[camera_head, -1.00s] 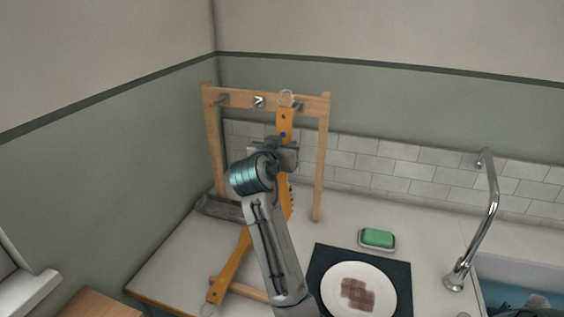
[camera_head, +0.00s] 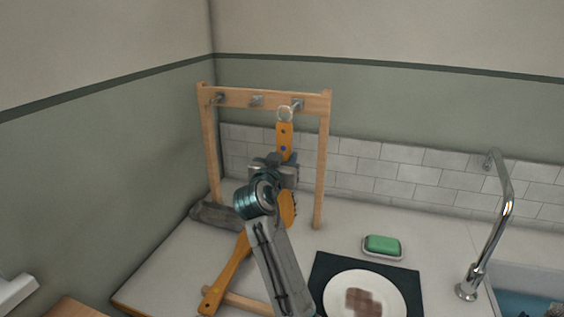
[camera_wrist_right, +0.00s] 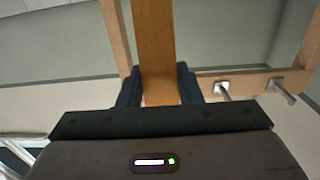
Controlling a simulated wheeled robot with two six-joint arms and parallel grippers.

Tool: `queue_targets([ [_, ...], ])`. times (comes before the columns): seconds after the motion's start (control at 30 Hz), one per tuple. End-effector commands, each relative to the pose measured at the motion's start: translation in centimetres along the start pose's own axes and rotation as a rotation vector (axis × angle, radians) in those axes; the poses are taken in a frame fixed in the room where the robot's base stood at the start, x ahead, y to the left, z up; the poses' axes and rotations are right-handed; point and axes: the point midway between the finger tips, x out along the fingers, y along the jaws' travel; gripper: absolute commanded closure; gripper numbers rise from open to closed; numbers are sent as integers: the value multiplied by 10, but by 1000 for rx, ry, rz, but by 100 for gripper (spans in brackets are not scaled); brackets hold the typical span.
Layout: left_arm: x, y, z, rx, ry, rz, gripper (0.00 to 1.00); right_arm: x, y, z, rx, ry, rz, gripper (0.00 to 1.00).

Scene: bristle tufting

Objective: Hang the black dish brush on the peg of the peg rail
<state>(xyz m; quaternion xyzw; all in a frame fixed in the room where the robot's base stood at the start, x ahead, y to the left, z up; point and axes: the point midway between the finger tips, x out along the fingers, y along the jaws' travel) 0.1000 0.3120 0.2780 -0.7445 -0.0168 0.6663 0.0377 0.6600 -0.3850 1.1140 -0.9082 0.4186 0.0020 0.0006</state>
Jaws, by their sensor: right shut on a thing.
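My right gripper (camera_head: 284,172) is shut on the orange handle of a brush (camera_head: 283,139), held upright before the peg rail (camera_head: 239,97). Dark bristles show at the right of its lower end. A pale hanging loop (camera_head: 285,114) tops the handle, just below and left of the right peg (camera_head: 297,104); I cannot tell whether they touch. The middle peg (camera_head: 257,101) and left peg (camera_head: 220,98) are bare. In the right wrist view the handle (camera_wrist_right: 155,45) runs between the fingers, with two pegs to the right. My left gripper is out of view.
Another orange handle (camera_head: 228,274) lies on the counter behind my arm, near a dark grey object (camera_head: 214,216). Green soap in a dish (camera_head: 383,245), a white plate on a dark mat (camera_head: 323,279) and a tap (camera_head: 503,205) stand to the right.

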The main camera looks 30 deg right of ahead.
Motion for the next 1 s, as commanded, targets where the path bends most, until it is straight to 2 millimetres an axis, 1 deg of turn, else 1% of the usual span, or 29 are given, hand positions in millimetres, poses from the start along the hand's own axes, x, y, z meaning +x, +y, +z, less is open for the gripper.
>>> queue_targets([
  [0.53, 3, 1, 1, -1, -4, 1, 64, 39, 0, 5, -1, 1, 1, 96],
  [1.0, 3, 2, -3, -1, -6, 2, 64, 72, 1, 9, -2, 0, 1, 96],
])
